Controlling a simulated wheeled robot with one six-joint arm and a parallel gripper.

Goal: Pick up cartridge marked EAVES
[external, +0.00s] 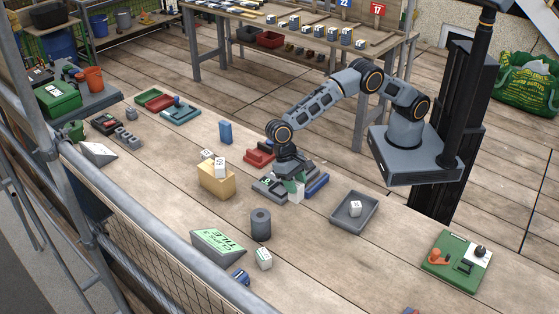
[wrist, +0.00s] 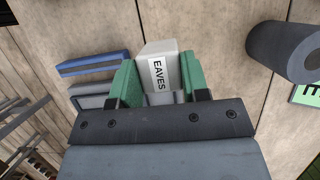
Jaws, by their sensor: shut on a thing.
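The cartridge marked EAVES (wrist: 155,52) is a pale grey-white block with a black-lettered label, seen in the wrist view between the two green fingers of my gripper (wrist: 160,82). The fingers press against its two sides. In the external view my gripper (external: 290,186) points down near the middle of the bench, and the white cartridge (external: 297,194) shows at its fingertips. I cannot tell whether the cartridge touches the grey tray beneath it (external: 266,188).
A dark grey cylinder (external: 260,224) stands in front. A blue-edged piece (external: 317,185) lies just right of my gripper. A cardboard-coloured box (external: 215,180) with white blocks stands left. A grey tray (external: 354,212) holding a white cube is at right. Bare planks lie between.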

